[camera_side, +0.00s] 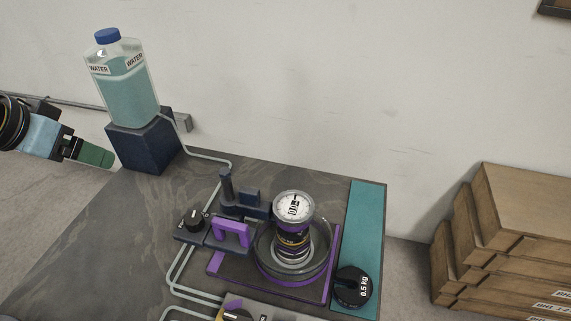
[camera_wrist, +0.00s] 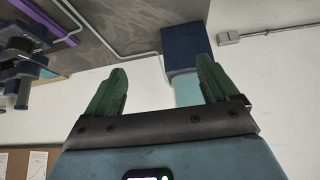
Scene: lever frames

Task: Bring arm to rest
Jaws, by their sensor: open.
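My gripper (camera_side: 95,153) is at the left edge of the side view, beside the dark blue block and apart from it. It has green fingers and a light blue body. In the wrist view my gripper (camera_wrist: 160,85) shows both green fingers spread apart with nothing between them. The arm behind it is mostly cut off by the left edge of the side view.
A water bottle (camera_side: 128,92) stands on a dark blue block (camera_side: 145,147) at the table's back left corner. A purple-based device with a gauge (camera_side: 294,207), a black knob (camera_side: 195,220) and a 0.5 kg weight (camera_side: 352,287) occupy the table (camera_side: 90,240). Stacked boxes (camera_side: 520,215) stand right.

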